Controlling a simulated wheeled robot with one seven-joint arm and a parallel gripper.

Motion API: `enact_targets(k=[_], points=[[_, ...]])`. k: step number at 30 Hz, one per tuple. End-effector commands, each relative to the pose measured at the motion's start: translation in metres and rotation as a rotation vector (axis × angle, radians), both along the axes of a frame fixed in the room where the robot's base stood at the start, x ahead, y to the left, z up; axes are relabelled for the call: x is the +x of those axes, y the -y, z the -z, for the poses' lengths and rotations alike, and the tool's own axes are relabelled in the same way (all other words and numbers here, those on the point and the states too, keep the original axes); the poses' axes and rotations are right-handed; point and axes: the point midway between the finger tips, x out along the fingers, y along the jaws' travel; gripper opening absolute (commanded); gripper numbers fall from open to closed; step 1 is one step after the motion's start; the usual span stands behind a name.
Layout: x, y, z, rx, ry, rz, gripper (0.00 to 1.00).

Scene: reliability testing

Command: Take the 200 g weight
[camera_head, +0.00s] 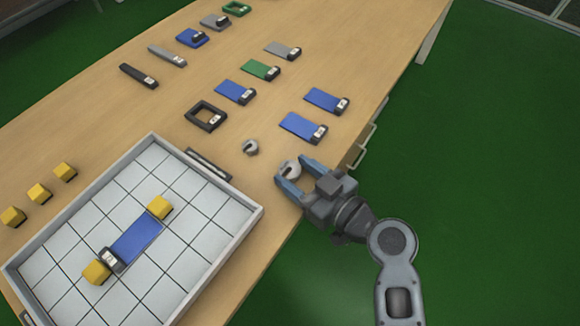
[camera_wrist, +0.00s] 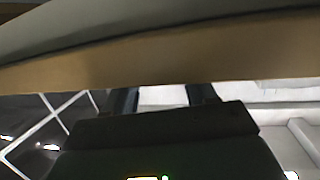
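Two small grey round weights are near the table's right edge in the head view. One weight (camera_head: 291,169) sits between my gripper's fingertips, and the other weight (camera_head: 251,147) stands a little up and left of it. No gram marking can be read on either, so I cannot tell which is 200 g. My gripper (camera_head: 292,170) comes in from the lower right, its two blue-grey fingers spread on either side of the nearer weight. I cannot see clear contact with it. In the wrist view, two dark fingers stand apart with something whitish between them.
A white-walled tray (camera_head: 232,191) with a tiled floor holds a blue device and two yellow blocks. Several labelled blue, green, grey and black devices lie farther up the wooden table (camera_head: 340,60). Yellow blocks (camera_head: 39,193) stand at the left. A drawer handle (camera_head: 366,150) sticks out below the right edge.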

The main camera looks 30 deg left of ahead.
Motion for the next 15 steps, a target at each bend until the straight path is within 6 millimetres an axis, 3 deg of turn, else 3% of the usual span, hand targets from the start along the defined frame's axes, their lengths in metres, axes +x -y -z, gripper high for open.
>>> enact_targets(k=[15], points=[[0.0002, 0.0001, -0.0006, 0.001, 0.000, 0.000, 0.10]])
